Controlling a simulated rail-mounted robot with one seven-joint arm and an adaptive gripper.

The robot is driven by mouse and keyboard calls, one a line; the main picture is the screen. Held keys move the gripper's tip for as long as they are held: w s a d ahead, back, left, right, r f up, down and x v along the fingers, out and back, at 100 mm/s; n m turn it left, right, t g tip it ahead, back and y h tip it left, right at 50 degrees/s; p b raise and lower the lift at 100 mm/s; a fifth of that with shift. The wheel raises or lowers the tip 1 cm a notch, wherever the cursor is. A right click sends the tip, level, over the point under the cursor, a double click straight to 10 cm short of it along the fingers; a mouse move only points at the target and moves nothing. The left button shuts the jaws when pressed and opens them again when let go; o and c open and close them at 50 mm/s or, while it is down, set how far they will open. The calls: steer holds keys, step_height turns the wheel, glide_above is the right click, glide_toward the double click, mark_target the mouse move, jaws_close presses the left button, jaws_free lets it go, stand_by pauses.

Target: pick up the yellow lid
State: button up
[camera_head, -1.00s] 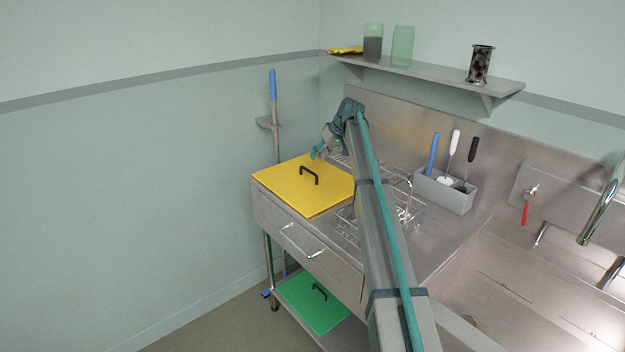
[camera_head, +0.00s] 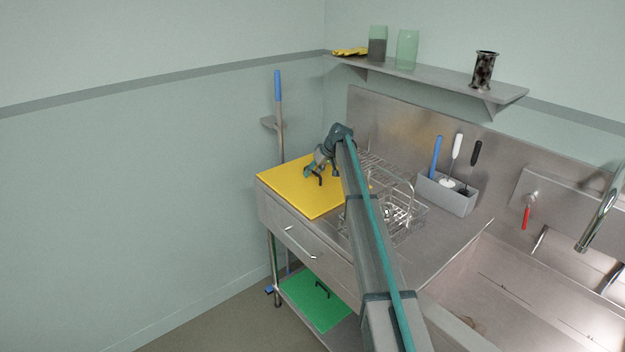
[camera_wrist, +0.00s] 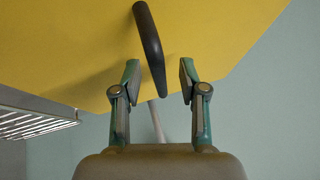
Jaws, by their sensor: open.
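The yellow lid (camera_head: 300,196) lies flat on the steel counter at its left end, with a black arched handle (camera_head: 320,178) on top. The lid (camera_wrist: 75,45) fills much of the upper wrist view. My gripper (camera_head: 313,172) is at the lid's handle, seen from the side in the head view. In the wrist view my gripper (camera_wrist: 160,80) is open, with one finger on each side of the near part of the black handle (camera_wrist: 148,40). Gaps show between the handle and both fingers. My arm hides the lid's right edge in the head view.
A wire dish rack (camera_head: 400,205) stands just right of the lid, behind my arm. A grey utensil holder (camera_head: 446,193) stands farther right, beside the sink (camera_head: 500,290). A wall shelf (camera_head: 430,80) holds jars above. A green lid (camera_head: 315,300) lies on the lower shelf.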

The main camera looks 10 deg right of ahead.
steer(key=shift+f, duration=0.15)
jaws_close()
stand_by(0.5)
